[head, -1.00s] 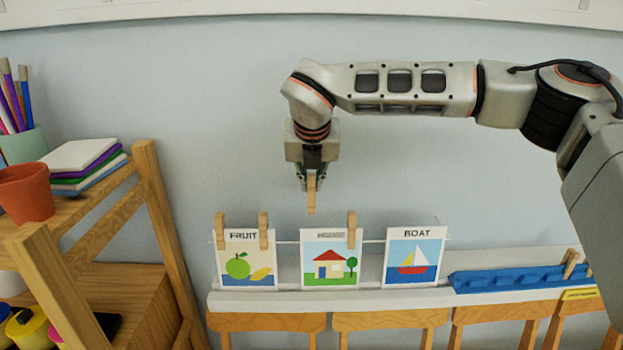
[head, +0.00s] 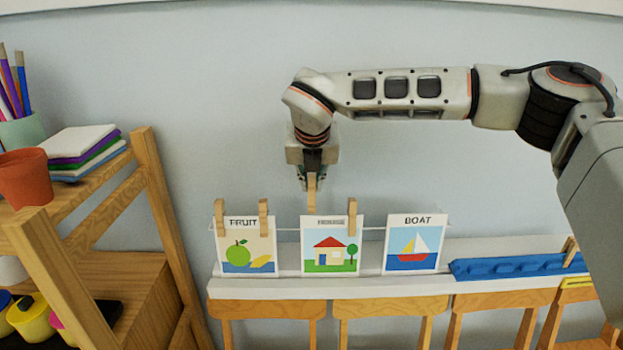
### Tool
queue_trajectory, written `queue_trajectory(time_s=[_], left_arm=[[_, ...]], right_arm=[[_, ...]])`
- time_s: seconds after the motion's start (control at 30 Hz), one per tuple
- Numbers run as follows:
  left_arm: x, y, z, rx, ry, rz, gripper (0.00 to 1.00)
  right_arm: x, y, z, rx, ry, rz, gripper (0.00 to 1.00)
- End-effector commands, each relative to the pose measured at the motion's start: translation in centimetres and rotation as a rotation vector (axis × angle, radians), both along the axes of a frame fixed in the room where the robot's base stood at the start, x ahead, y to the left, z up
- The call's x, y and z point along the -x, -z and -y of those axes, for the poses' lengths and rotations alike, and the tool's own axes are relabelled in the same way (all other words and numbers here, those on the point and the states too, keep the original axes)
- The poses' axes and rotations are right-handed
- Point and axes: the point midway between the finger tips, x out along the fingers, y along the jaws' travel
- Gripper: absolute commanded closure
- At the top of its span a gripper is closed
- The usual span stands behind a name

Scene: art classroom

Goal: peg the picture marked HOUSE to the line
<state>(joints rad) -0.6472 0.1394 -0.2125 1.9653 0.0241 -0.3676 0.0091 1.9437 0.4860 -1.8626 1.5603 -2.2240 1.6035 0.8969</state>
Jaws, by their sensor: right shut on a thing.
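The HOUSE picture (head: 328,254) shows a red-roofed house and stands in the middle of the row below the line (head: 376,229). One wooden peg (head: 352,217) sits at its upper right. My right gripper (head: 312,178) is above its upper left and is shut on another wooden peg (head: 311,197). This peg points down, its lower end at about the height of the picture's top edge; I cannot tell whether it touches. The FRUIT picture (head: 247,252) at left has two pegs at its top. The BOAT picture (head: 414,248) at right shows no peg. My left gripper is not in view.
A white ledge (head: 330,288) runs under the pictures, with wooden chairs (head: 390,308) below it. A blue rack (head: 515,266) with a peg lies on the right. A wooden shelf (head: 160,210) with pots and books stands at left.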

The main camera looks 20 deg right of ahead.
Motion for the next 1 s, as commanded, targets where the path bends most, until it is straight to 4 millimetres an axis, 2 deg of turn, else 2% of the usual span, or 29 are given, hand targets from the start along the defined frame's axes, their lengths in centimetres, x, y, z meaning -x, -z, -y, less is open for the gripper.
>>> queue_trajectory(time_s=[1.0], left_arm=[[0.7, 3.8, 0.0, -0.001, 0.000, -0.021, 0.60]], right_arm=[[0.6, 4.6, -0.2, -0.001, 0.001, -0.001, 1.00]])
